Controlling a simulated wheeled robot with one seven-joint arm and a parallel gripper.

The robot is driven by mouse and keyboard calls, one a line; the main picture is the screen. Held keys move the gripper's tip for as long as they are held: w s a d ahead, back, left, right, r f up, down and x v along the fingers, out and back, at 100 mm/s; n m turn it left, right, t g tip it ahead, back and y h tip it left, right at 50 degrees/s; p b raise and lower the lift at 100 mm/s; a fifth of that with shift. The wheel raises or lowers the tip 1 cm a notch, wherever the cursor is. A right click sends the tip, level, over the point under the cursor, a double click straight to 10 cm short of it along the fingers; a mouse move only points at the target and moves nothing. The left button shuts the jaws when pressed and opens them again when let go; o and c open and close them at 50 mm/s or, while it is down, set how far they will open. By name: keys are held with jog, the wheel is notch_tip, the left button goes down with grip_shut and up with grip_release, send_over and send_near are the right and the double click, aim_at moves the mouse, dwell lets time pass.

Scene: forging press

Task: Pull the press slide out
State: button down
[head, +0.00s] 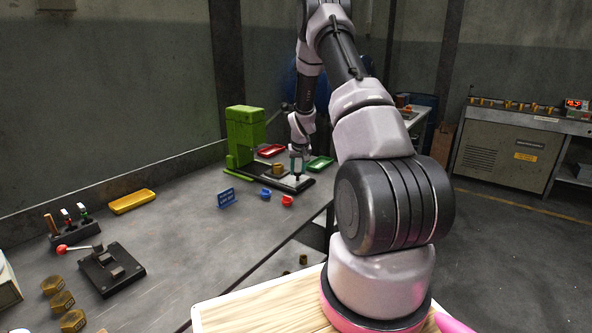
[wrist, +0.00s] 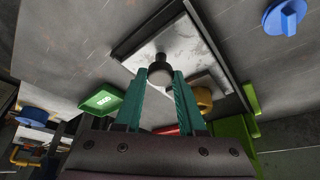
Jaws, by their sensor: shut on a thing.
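The green press (head: 243,135) stands on the far part of the workbench. Its slide (head: 262,182), a pale plate in a dark frame, lies out in front of it, and the pale plate (wrist: 198,48) also fills the middle of the wrist view. A brass piece (head: 277,169) sits on the slide; it also shows in the wrist view (wrist: 205,99). My gripper (head: 298,166) points down at the slide's front end. In the wrist view its teal fingers (wrist: 161,78) are shut on the slide's dark knob (wrist: 160,59). The fingers partly hide the knob.
A red tray (head: 271,150) and a green tray (head: 320,163) flank the slide. A blue sign (head: 226,198), blue knob (head: 265,193) and red knob (head: 287,200) stand in front. A yellow tray (head: 132,201) lies left. The bench middle is clear.

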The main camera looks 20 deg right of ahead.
jog(key=c, duration=0.5)
grip_release()
jog(key=v, duration=1)
jog(key=shift+s+r, duration=0.15)
jog(key=shift+r, duration=0.15)
